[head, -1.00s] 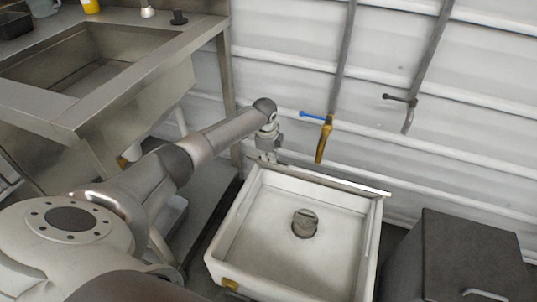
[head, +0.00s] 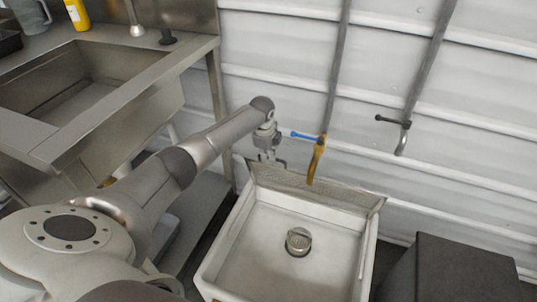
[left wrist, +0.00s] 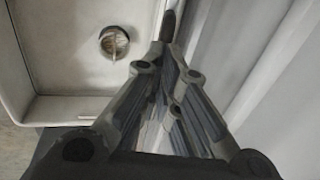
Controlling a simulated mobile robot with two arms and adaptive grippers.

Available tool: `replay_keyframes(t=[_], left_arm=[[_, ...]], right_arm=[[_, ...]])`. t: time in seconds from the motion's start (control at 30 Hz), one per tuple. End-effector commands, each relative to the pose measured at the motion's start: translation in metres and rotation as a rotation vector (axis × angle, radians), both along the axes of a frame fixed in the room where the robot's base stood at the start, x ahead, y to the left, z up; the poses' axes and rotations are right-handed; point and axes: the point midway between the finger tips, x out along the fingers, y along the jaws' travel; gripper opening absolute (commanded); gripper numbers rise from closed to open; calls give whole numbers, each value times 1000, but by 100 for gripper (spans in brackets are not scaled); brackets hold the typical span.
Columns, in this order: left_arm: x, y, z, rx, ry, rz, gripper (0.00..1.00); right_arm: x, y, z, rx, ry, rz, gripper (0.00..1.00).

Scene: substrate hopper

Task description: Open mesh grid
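The mesh grid (head: 318,188) stands raised, near upright, along the far edge of the white hopper (head: 208,262), close to the wall. Its perforated face shows in the head view. My left gripper (head: 271,162) is at the left part of the grid's upper edge. In the left wrist view the left gripper's fingers (left wrist: 165,52) run close together, shut on the thin grid, seen edge-on as a dark strip between them; their contact is partly hidden. The open hopper with its round drain (head: 298,241) lies below; the drain also shows in the left wrist view (left wrist: 114,42). My right gripper is not in view.
A second tap (head: 403,138) is on the wall to the right. A steel sink counter (head: 130,85) stands at left, a dark box (head: 460,265) at right.

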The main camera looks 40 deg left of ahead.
Motion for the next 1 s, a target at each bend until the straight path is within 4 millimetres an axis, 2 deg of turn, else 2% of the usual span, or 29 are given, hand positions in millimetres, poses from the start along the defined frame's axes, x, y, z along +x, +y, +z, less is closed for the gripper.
replay_keyframes(t=[0.03,0.1,0.13,1.0], left_arm=[[-12,-8,-25,-5,37,-5,22],[-12,-8,-25,-7,37,-6,31],[-12,-8,-25,-7,37,-6,32],[-12,-9,-17,-7,36,-6,32]], right_arm=[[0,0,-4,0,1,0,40],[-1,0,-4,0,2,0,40],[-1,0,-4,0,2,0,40],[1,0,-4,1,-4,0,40]])
